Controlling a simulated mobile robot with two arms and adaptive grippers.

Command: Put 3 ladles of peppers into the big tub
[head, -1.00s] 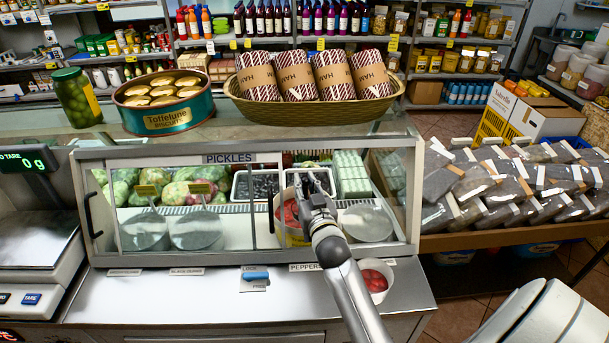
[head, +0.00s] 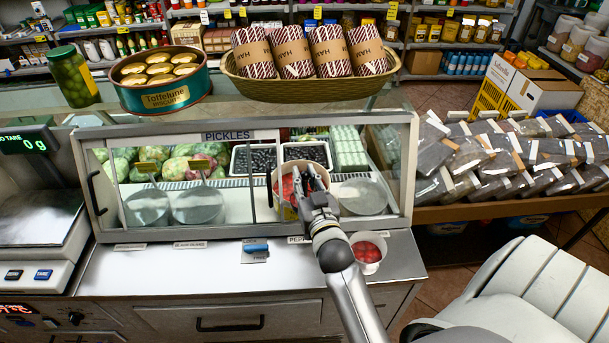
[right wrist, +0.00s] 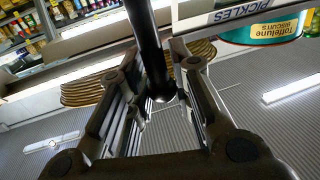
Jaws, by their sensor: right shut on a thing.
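My right gripper (head: 312,184) is at the open front of the glass case, over the container of red peppers (head: 285,190). It is shut on a dark rod, which looks like the ladle's handle (right wrist: 150,45) in the right wrist view. The ladle's bowl is hidden, so I cannot tell what is in it. A white tub (head: 371,268) with red peppers inside stands on the counter, right of my right forearm and in front of the case. My left gripper is not in view.
The glass case (head: 95,190) has a frame and a "PICKLES" label on top. A biscuit tin (head: 165,98) and a basket (head: 300,92) stand above.

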